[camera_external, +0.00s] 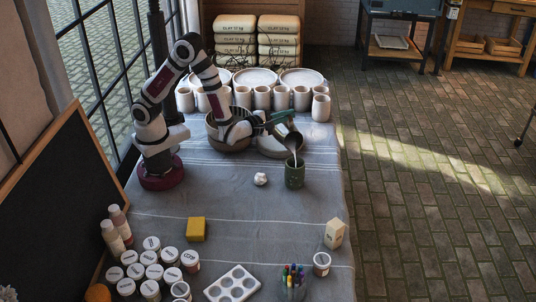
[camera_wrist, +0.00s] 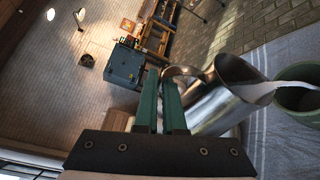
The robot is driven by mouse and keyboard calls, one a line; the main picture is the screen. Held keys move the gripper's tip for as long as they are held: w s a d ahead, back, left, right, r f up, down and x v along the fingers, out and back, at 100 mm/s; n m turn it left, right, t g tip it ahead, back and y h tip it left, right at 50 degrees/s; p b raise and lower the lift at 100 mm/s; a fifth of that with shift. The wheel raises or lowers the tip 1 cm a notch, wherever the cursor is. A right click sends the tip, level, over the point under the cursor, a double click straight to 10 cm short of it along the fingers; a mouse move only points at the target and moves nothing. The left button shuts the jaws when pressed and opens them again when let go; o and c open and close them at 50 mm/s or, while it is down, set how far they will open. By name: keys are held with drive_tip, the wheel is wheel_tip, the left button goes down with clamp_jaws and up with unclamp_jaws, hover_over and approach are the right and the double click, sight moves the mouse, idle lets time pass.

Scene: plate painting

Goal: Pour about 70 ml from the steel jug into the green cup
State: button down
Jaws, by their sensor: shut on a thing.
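The steel jug (camera_external: 288,138) is tilted toward the green cup (camera_external: 294,173) and held above it. A pale stream runs from its lip down into the cup. My gripper (camera_external: 268,122) is shut on the jug's handle, to the left of the cup. In the wrist view the green fingers (camera_wrist: 160,100) close at the handle, and the jug (camera_wrist: 225,95) lies tipped to the right. A whitish stream leaves its mouth toward the cup (camera_wrist: 298,92) at the right edge. The cup stands upright on the table. The level inside it cannot be made out.
Bowls (camera_external: 228,143) stand behind the jug, and a row of pale cups (camera_external: 262,97) lines the back. A white lump (camera_external: 260,179) lies left of the green cup. A yellow block (camera_external: 196,229), lidded jars (camera_external: 151,261) and a paint palette (camera_external: 232,285) are toward the front.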

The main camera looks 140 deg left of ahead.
drive_tip(key=shift+w+d+r+m, duration=0.15)
drive_tip(key=shift+w+r+m, duration=0.15)
drive_tip(key=shift+m, duration=0.2)
idle(0.8)
drive_tip(key=s+n, duration=0.1)
drive_tip(key=s+a+f, duration=0.1)
drive_tip(key=s+n, duration=0.1)
drive_tip(key=s, duration=0.1)
drive_tip(key=shift+a+f+n+h, duration=0.25)
drive_tip(key=shift+f+n+h, duration=0.05)
drive_tip(key=shift+f, duration=0.1)
drive_tip(key=shift+s+f+n, duration=0.1)
drive_tip(key=shift+f+n, duration=0.15)
drive_tip(key=shift+n, duration=0.05)
drive_tip(key=shift+s+a+f+n+t+h, duration=0.15)
drive_tip(key=shift+s+f+n+h, duration=0.15)
drive_tip(key=shift+f+n, duration=0.2)
drive_tip(key=shift+s+a+f+n+t+h, duration=0.1)
drive_tip(key=shift+s+f+n+t+h, duration=0.1)
drive_tip(key=shift+s+f+n, duration=0.2)
drive_tip(key=shift+s+a+f+n, duration=0.1)
drive_tip(key=shift+s+f+n, duration=0.1)
drive_tip(key=shift+f+n, duration=0.15)
drive_tip(key=s+a+f+n+t+h, duration=0.2)
drive_tip(key=s+a+f+n+t, duration=0.1)
drive_tip(key=s+f+n, duration=0.2)
drive_tip(key=shift+s+a+f+n+t+p, duration=0.15)
drive_tip(key=shift+s+a+n+t+p, duration=0.2)
drive_tip(key=shift+s+n, duration=0.5)
